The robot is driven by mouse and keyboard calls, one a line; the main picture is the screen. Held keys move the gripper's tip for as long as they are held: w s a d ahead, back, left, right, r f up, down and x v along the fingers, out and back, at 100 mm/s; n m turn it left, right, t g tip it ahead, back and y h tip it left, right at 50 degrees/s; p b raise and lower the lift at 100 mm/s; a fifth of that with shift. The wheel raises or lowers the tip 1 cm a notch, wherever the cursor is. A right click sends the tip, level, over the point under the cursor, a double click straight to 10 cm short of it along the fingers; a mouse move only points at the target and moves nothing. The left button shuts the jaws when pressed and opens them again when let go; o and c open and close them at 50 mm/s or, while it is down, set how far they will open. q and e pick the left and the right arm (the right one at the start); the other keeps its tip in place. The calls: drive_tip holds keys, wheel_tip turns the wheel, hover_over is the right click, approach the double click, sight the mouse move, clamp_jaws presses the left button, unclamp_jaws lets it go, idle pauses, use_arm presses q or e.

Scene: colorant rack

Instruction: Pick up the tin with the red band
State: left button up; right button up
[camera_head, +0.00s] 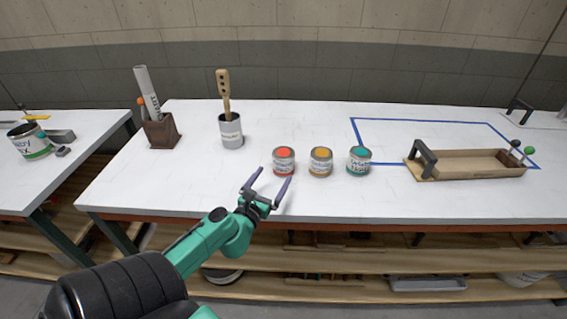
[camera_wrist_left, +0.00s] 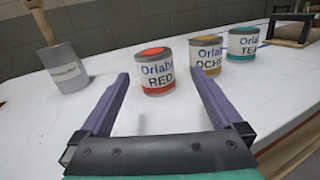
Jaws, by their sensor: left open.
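The tin with the red band (camera_head: 283,163) stands upright on the white table, leftmost of a row of three tins. In the left wrist view the red tin (camera_wrist_left: 157,72) shows a label reading "RED" and a red lid. My left gripper (camera_head: 270,178) is open, its two purple fingers apart, just in front of the red tin and a little to its left. In the left wrist view the tin stands beyond and between the fingers (camera_wrist_left: 157,85), and nothing is gripped. My right gripper is not in view.
An ochre tin (camera_head: 320,163) and a teal tin (camera_head: 358,162) stand close on the right. A grey cup (camera_head: 231,132) with a wooden tool stands behind left. A wooden tray (camera_head: 470,165) lies at right by blue tape. The table's front edge is near.

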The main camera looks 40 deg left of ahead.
sight(287, 151)
use_arm(q)
drive_tip(key=shift+n+y, duration=0.4)
drive_tip(key=shift+n, duration=0.2)
drive_tip(key=x, duration=0.2)
drive_tip(key=a+x, duration=0.1)
drive_tip(key=x, duration=0.2)
drive_tip(key=shift+a+f, duration=0.1)
drive_tip(key=shift+f, duration=0.05)
drive_tip(key=x, duration=0.6)
drive_tip(key=f+x, duration=0.1)
drive_tip(key=x, duration=0.2)
drive_tip(key=shift+w+f, duration=0.1)
drive_tip(key=shift+w, duration=0.25)
drive_tip(key=shift+s, duration=0.15)
drive_tip(key=c, duration=1.2)
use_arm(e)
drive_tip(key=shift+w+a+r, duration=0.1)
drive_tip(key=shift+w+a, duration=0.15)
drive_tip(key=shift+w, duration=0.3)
use_arm(q)
drive_tip(key=shift+c, duration=0.2)
